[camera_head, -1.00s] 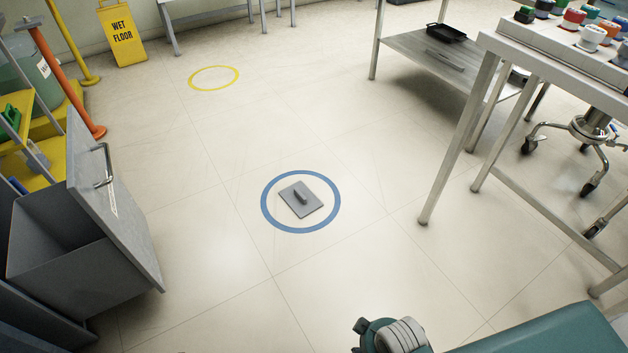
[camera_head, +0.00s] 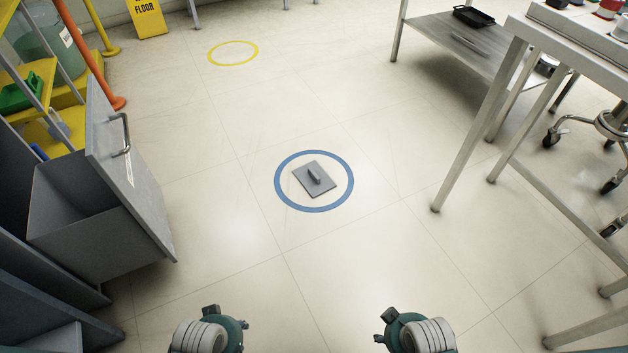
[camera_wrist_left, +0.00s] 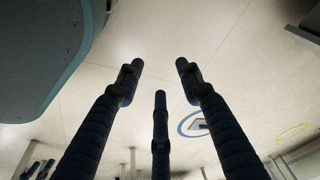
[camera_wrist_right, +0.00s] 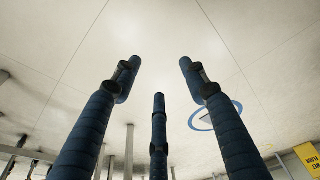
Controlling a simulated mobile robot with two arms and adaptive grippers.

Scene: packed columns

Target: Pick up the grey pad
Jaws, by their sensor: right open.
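The grey pad (camera_head: 313,186) is a flat square plate with a raised grip on top. It lies on the floor inside a blue ring (camera_head: 279,195), near the middle of the head view. In the left wrist view, part of the pad (camera_wrist_left: 198,126) shows in the ring beyond a finger. My left gripper (camera_wrist_left: 160,75) is open and empty, with its three fingers spread. My right gripper (camera_wrist_right: 160,75) is open and empty too. In the head view my two arm ends show at the bottom edge, well apart from the pad; their fingers are hard to make out there.
A grey cabinet with an open drawer (camera_head: 135,185) stands at the left. A metal table (camera_head: 463,140) stands at the right, with a low shelf (camera_head: 450,45) behind it. A yellow ring (camera_head: 233,53) marks the floor farther back. The floor around the pad is clear.

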